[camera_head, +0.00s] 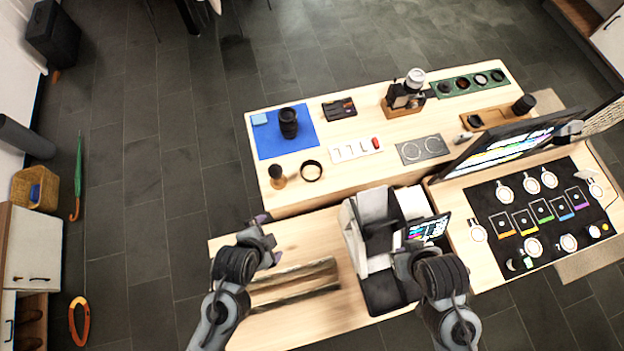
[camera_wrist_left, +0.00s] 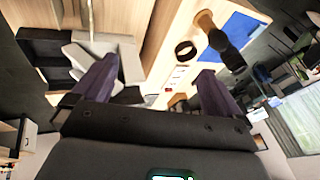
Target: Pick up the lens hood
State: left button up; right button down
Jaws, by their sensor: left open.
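The lens hood, a black open ring (camera_head: 311,171), lies on the near edge of the far wooden table, left of centre in the head view. It also shows in the left wrist view (camera_wrist_left: 186,49), beyond my fingers. My left gripper (camera_head: 270,238) is open and empty, nearer to me than the ring and to its left, well apart from it. Its two purple fingers spread wide in the left wrist view (camera_wrist_left: 158,70). My right gripper (camera_head: 402,258) is over the black and white equipment at the middle right; its fingers are too dark and small to read.
A black lens (camera_head: 288,122) stands on a blue mat (camera_head: 268,142) behind. A white lettered plate (camera_head: 354,149) lies to the right. A slatted piece (camera_head: 295,283) lies below my left gripper.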

pick_arm(q)
jog(key=w+d+f+m+t+b, duration=0.25)
jog(key=d+f+m+b, duration=0.35)
jog(key=d+f+m, duration=0.45)
jog(key=m+t+b, duration=0.6)
jog(key=m+b, duration=0.7)
jog(key=b, duration=0.1)
send_near(312, 163)
jog(key=shift+b+x, duration=0.8)
jog(key=shift+x, duration=1.4)
jog(key=shift+s+d, duration=0.1)
jog(key=shift+d, duration=0.05)
jog(key=shift+c, duration=0.5)
jog(key=c, duration=0.7)
jog(key=shift+r, duration=0.1)
